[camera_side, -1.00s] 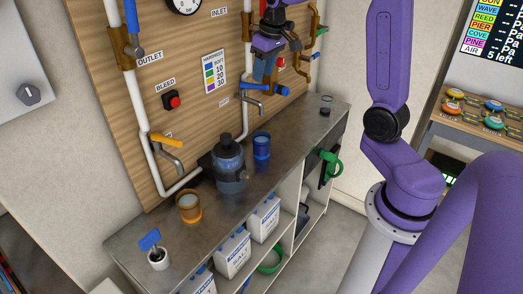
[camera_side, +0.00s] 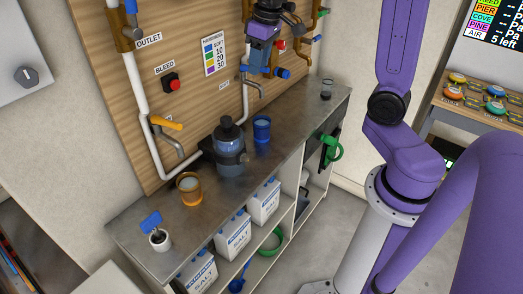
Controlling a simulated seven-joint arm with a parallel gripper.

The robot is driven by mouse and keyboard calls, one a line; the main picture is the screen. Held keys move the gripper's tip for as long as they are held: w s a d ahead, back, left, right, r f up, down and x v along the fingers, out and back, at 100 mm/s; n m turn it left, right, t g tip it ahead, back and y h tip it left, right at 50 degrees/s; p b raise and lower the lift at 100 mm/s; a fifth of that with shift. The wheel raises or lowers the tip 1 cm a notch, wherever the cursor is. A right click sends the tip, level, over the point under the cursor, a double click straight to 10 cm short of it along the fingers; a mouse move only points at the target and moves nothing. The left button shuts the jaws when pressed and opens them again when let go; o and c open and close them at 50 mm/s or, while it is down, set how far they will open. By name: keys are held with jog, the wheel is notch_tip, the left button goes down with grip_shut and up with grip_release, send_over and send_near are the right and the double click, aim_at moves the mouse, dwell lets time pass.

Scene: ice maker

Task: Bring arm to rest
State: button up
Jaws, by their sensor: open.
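My gripper (camera_side: 264,62) is at the top of the view, in front of the wooden panel and above the counter.
Pipes and a yellow-handled tap (camera_side: 166,123) stick out from the panel. Salt containers (camera_side: 233,237) stand below.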

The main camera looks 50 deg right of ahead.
jog(key=s+a+f+n+g, duration=0.1)
jog(key=s+a+n, duration=0.1)
jog(key=s+a, duration=0.35)
jog(key=s+a+f+n, duration=0.2)
jog(key=s+a+n, duration=0.15)
jog(key=s, duration=0.25)
jog(key=s+a+f+n, duration=0.2)
jog(key=s+f+n, duration=0.1)
jog(key=s, duration=1.2)
jog(key=shift+n+g, duration=0.4)
jog(key=shift+n, duration=0.45)
